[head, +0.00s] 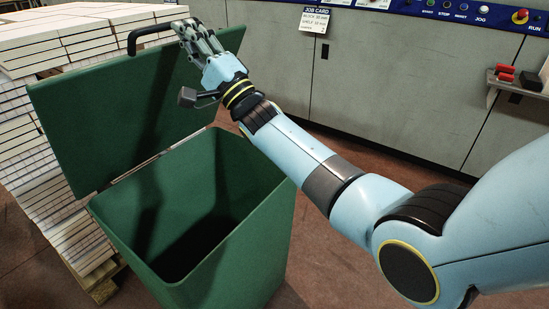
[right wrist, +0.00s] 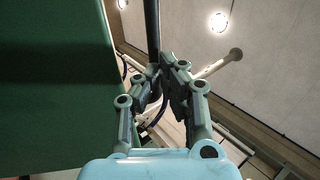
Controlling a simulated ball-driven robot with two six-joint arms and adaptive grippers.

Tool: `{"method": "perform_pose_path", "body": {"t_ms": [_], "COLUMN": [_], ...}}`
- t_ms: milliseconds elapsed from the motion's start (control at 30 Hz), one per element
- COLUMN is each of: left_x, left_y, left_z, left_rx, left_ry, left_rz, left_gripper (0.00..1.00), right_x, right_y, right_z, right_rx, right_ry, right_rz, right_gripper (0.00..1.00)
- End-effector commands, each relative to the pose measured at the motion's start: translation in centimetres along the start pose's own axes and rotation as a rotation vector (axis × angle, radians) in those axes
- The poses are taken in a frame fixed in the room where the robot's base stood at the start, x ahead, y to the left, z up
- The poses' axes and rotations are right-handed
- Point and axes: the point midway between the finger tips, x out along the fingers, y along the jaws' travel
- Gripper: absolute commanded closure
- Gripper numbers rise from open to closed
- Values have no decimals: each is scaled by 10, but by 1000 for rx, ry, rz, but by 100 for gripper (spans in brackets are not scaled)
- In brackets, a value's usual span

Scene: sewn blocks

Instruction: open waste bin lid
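The green waste bin (head: 255,215) stands open in the head view, its dark inside showing. Its green lid (head: 110,105) is raised and leans back on the hinge at the far left rim. A black bar handle (head: 150,33) is on the lid's upper edge; it also shows in the right wrist view (right wrist: 152,30). My right gripper (head: 186,32) is at the right end of this handle. In the right wrist view its fingers (right wrist: 163,75) close around the bar. The fingers hide part of the handle. My left gripper is in neither view.
Stacks of white-edged books or blocks (head: 30,130) stand on a wooden pallet (head: 105,280) behind and left of the bin. A grey machine (head: 400,95) with a blue control panel stands at the back. A small shelf (head: 515,82) with red items is at right.

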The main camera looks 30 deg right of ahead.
Motion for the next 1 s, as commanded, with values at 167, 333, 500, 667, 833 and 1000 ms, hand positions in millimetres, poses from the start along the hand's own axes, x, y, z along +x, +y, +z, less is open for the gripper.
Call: {"method": "perform_pose_path", "body": {"t_ms": [167,333,500,667,833,1000], "left_x": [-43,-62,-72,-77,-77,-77], "left_y": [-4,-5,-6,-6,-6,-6], "left_z": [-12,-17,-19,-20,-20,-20], "left_rx": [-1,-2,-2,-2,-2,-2], "left_ry": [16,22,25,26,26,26], "left_rz": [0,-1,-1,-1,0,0], "left_gripper": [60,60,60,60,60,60], "right_x": [56,86,104,113,114,114], "right_y": [1,14,25,30,33,33], "right_z": [0,0,0,0,0,0], "right_rx": [1,0,2,2,1,1], "right_ry": [-1,-1,0,0,0,0], "right_rz": [114,200,256,281,290,290], "right_gripper": [100,100,100,100,100,100]}}
